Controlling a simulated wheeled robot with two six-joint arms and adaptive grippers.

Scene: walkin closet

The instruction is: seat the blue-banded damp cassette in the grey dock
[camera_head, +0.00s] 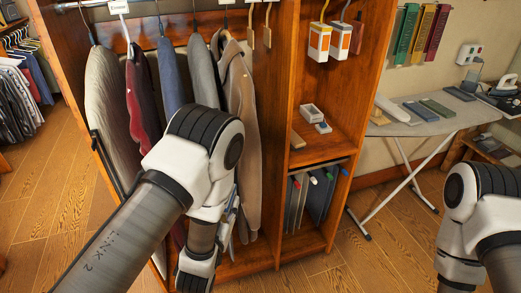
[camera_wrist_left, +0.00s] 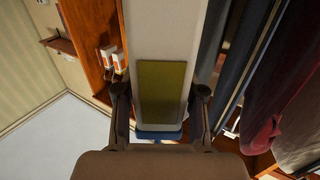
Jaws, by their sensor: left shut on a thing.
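My left gripper (camera_wrist_left: 161,93) is shut on a flat white cassette (camera_wrist_left: 165,35) with an olive panel and a blue band (camera_wrist_left: 158,135) at its near end. In the head view my left arm covers most of the gripper and the cassette, in front of the hanging clothes. A small open grey box (camera_head: 311,113), which may be the grey dock, sits on the middle shelf to the right of the arm, apart from it. My right arm is at the right edge, and its gripper is out of view.
A small white piece with a blue mark (camera_head: 323,127) stands by the grey box. Two white boxes with orange and yellow bands (camera_head: 319,42) hang above. An upright panel (camera_head: 276,130) divides the shelves from the clothes. An ironing board (camera_head: 420,118) stands right.

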